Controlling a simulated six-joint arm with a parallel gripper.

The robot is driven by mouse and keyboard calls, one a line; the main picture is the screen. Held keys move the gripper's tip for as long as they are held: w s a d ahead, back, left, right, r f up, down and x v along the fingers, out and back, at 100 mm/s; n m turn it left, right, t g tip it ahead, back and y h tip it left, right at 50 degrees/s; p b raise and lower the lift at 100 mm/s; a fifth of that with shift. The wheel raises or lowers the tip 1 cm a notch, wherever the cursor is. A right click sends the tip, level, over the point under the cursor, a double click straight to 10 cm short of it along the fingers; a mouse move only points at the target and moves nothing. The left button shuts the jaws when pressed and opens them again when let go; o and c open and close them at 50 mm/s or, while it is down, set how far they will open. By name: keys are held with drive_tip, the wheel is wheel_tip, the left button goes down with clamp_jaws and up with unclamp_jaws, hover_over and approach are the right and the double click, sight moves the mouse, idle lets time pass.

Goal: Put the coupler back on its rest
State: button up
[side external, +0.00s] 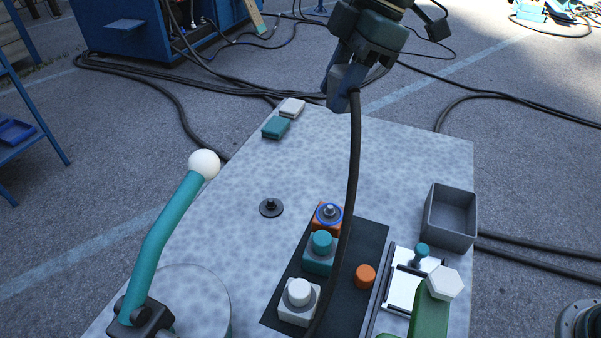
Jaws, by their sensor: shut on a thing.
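My gripper (340,92) is at the top of the side external view, above the far edge of the table. It is shut on a dark grey coupler (347,75), partly hidden by the fingers. A black cable (353,170) hangs from the coupler and runs down to the front of the dark mat. A small black disc with a raised middle (270,207) sits on the open table; I cannot tell whether it is the coupler's rest. An orange block with a blue ring and metal stud (328,214) stands at the mat's far end.
On the dark mat (369,238) are a teal block (320,250), a white block (299,298) and an orange cap (365,275). A teal lever with white knob (204,164) rises at left. A grey bin (451,215) stands right. Two small blocks lie at the far edge.

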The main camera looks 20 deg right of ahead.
drive_tip(key=shift+r, duration=0.45)
drive_tip(key=w+a+f, duration=0.4)
drive_tip(key=f, duration=0.6)
drive_tip(key=w+a+f, duration=0.5)
drive_tip(key=f, duration=0.5)
drive_tip(key=shift+w+a+f, duration=0.15)
drive_tip(key=shift+w+a, duration=0.05)
drive_tip(key=shift+w, duration=0.05)
drive_tip(key=shift+f, duration=0.2)
drive_tip(key=shift+f, duration=3.95)
